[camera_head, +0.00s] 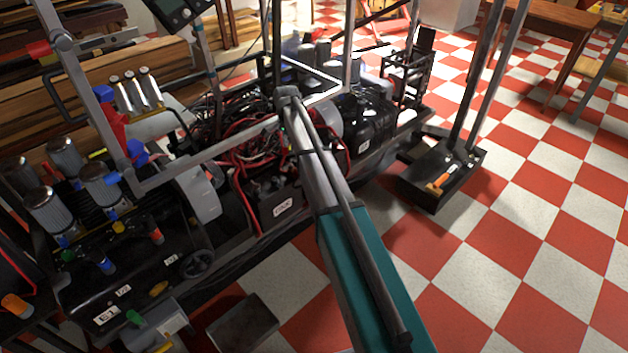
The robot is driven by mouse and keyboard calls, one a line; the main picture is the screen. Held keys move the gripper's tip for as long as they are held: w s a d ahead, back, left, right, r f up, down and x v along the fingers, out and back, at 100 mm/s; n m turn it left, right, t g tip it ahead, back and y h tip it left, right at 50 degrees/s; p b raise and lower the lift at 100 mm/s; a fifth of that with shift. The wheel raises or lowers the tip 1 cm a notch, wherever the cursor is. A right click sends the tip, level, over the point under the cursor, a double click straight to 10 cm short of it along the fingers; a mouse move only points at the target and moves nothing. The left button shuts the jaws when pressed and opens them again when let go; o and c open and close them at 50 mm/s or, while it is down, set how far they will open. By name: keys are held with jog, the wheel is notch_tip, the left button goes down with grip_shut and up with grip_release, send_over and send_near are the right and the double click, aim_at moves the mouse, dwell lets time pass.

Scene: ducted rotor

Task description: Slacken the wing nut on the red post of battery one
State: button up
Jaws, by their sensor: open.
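A dark box with a white label (272,212), which looks like a battery, sits low in the middle of the machine, just left of my arm. Its label is too small to read surely. Red cables (240,187) run down around it. I cannot make out a red post or a wing nut on it; the top is small, dark and crowded with wiring. My arm, with a teal and grey link, reaches up from the bottom middle and passes just right of the box. My gripper does not show clearly anywhere, so its place relative to the battery cannot be told.
A grey frame bar (215,150) crosses above the box. A black engine-like block with silver cylinders (100,184) stands at left, a black rounded tank (362,122) behind. A black tray with tools (440,180) lies right. The checkered floor (520,240) is clear at right.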

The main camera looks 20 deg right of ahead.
jog(key=shift+r+p, duration=3)
jog(key=shift+r, duration=0.3)
jog(key=s+d+f+n+b, duration=0.2)
jog(key=s+f+n+b, duration=0.4)
jog(key=s+n, duration=0.1)
jog(key=s+d+f+n+b, duration=0.2)
jog(key=s+f+n+b, duration=0.5)
jog(key=s+n, duration=0.1)
jog(key=shift+d+f+n+b, duration=0.25)
jog(key=shift+d+n+b, duration=0.05)
jog(key=shift+n, duration=0.3)
jog(key=s+a+r+m+p, duration=0.1)
jog(key=s+a, duration=0.1)
jog(key=s, duration=0.8)
jog(key=s+a+r+m+p, duration=0.2)
jog(key=s+a, duration=0.1)
jog(key=s, duration=0.7)
jog(key=shift+s+a+r+m, duration=0.15)
jog(key=shift+s+m, duration=0.05)
jog(key=shift+m, duration=0.1)
